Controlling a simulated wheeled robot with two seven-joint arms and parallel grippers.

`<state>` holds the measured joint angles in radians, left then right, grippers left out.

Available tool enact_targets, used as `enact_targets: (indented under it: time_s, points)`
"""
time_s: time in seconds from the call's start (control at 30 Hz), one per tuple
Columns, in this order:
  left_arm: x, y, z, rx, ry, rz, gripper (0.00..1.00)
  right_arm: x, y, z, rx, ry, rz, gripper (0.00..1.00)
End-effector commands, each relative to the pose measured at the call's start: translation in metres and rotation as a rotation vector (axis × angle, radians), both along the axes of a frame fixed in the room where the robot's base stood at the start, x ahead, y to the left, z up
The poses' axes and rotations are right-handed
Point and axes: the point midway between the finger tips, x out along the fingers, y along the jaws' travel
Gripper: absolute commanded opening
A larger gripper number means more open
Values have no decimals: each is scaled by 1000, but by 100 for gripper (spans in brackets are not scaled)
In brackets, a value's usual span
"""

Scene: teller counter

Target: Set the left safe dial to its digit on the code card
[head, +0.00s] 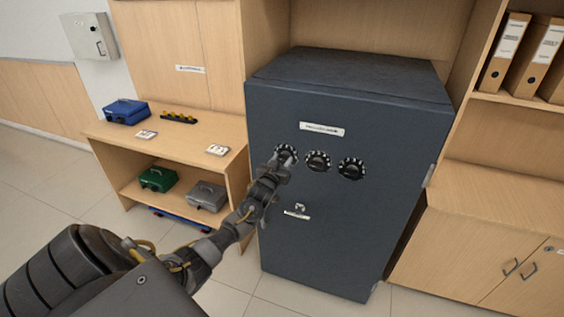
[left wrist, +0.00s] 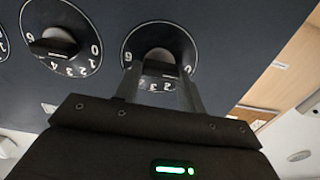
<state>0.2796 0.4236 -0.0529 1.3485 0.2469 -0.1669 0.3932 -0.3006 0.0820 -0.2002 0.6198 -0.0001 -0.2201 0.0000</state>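The left safe dial (head: 286,152) is the leftmost of three dark dials on the safe front. My left gripper (head: 282,166) is at it, covering its lower part. In the left wrist view, the fingers (left wrist: 159,72) lie on both sides of the left dial's knob (left wrist: 158,56) and look closed on it. A 0 shows at this dial's right and a 6 at its left; its lower digits are partly hidden. My right gripper is out of view.
The middle dial (head: 318,161) and right dial (head: 352,168) sit close beside the left dial. A handle (head: 299,207) is below them on the safe (head: 400,140). The bench (head: 190,140) at left holds a blue cash box (head: 127,111). A low cabinet (head: 500,240) stands at right.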

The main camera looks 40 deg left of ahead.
Motion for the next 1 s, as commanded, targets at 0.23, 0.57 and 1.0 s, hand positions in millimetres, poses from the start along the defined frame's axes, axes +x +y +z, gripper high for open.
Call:
enact_targets:
  time_s: [0.23,0.57,1.0]
  points:
    - [0,-2,0,2,2,-1,17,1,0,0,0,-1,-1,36]
    - [0,-1,0,101,35,-2,17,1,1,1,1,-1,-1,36]
    - [1,-2,1,467,162,-1,17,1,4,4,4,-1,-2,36]
